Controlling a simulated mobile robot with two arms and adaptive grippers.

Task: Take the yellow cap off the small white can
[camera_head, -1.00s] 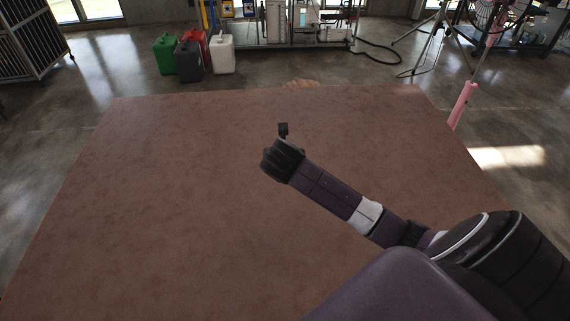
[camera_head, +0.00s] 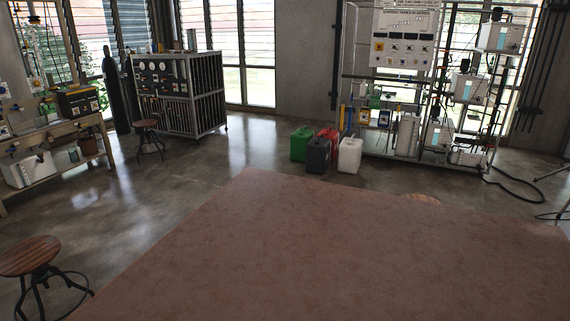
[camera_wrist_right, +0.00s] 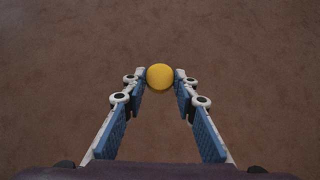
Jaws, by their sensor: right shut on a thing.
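The round yellow cap (camera_wrist_right: 160,77) shows in the right wrist view, at the fingertips of my right gripper (camera_wrist_right: 160,78). The gripper is shut on it, one blue-padded finger on each side. The small white can does not show in either view; I cannot tell whether it is hidden beneath the cap. The brown tabletop (camera_wrist_right: 60,60) fills the background of the wrist view. In the head view, the brown table (camera_head: 300,250) is bare where it shows, and neither gripper is in view there.
Green (camera_head: 301,145), dark grey (camera_head: 317,155), red (camera_head: 329,138) and white (camera_head: 349,155) jerrycans stand on the floor beyond the table. An equipment rack (camera_head: 425,160) is behind them. A stool (camera_head: 30,257) stands at the near left, a workbench (camera_head: 60,130) at the far left.

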